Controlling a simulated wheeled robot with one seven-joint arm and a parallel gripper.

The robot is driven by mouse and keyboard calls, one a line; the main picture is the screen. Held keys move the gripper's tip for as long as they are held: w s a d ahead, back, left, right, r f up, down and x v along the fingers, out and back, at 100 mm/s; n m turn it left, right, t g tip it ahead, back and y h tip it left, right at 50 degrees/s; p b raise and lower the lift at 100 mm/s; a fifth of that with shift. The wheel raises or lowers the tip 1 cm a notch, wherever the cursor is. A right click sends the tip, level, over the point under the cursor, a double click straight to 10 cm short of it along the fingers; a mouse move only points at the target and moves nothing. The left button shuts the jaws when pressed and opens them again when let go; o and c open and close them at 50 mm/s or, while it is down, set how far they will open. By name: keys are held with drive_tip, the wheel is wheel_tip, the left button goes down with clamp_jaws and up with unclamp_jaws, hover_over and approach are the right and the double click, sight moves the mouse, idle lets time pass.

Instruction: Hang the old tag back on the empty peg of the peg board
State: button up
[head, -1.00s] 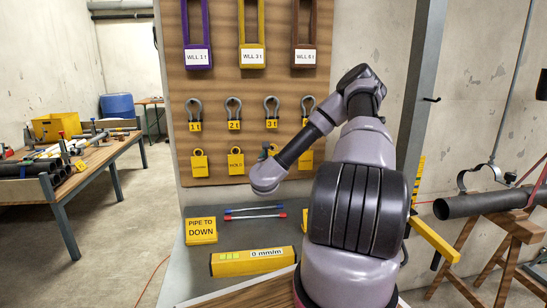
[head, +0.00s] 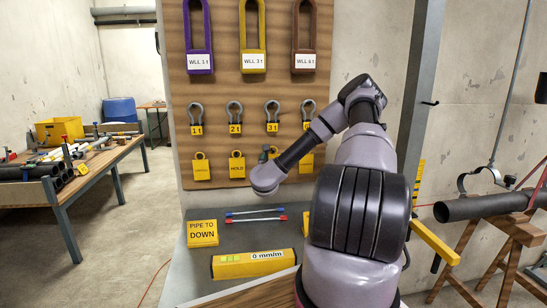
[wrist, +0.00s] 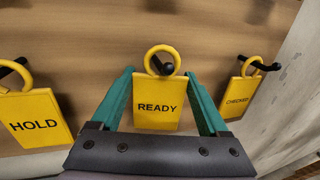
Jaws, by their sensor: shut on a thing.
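The yellow READY tag (wrist: 157,108) hangs upright between the teal fingers of my gripper (wrist: 164,105), which is shut on it. In the wrist view the tag's ring is at a black peg (wrist: 165,68), and the peg's end shows through the ring. Whether the tag's weight rests on the peg I cannot tell. The peg board (head: 215,95) is the wooden panel in the head view. There my gripper (head: 264,155) is in front of its bottom row, and my wrist hides the READY tag.
A HOLD tag (wrist: 35,118) hangs to the left and a CHECKED tag (wrist: 238,98) to the right, both close to my fingers. Shackles (head: 235,112) hang above. On the bench below are a level (head: 250,264) and a PIPE TO DOWN sign (head: 202,233).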

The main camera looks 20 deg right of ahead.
drive_tip(key=shift+w+d+f, duration=0.1)
drive_tip(key=shift+w+f, duration=0.05)
drive_tip(key=shift+f, duration=0.25)
